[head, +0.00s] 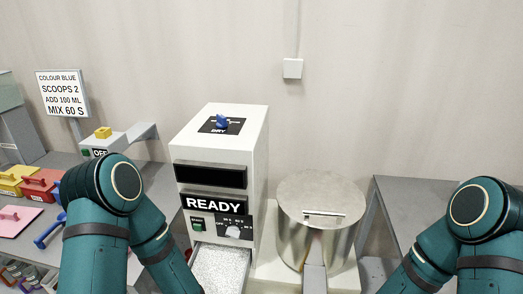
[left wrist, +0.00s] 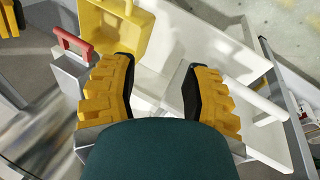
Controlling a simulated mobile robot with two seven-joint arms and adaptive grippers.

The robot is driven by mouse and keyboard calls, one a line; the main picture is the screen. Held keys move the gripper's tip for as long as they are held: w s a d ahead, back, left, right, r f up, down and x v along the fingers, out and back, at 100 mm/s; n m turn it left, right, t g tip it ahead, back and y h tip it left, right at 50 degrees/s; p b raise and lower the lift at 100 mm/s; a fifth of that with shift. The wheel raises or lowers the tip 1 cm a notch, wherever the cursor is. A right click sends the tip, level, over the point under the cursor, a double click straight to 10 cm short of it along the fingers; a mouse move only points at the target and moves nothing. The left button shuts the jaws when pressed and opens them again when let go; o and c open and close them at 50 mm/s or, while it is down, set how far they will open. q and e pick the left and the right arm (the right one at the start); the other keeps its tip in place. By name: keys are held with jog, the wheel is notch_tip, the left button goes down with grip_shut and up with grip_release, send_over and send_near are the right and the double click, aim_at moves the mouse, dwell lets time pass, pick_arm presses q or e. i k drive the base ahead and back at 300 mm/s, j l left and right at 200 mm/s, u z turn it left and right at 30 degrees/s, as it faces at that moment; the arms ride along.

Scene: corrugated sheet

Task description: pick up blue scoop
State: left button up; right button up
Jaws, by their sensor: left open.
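In the head view a blue long-handled thing (head: 48,234), which looks like the blue scoop, lies on the grey table at the left. My left arm covers part of it. My left gripper (left wrist: 158,78) shows in the left wrist view with its two yellow fingers apart and nothing between them. No blue scoop shows in that view. The head view shows my left arm reaching down past the bottom edge, so its gripper is out of that picture. My right gripper is in neither view.
A white machine (head: 190,160) marked READY stands mid-picture, beside a lidded metal drum (head: 322,200). The wrist view shows a yellow container (left wrist: 115,30) and red handle (left wrist: 72,42) beyond the fingers.

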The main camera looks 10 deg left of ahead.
aim_at(56, 227)
jog(key=k+u, duration=0.1)
jog(key=u, duration=0.85)
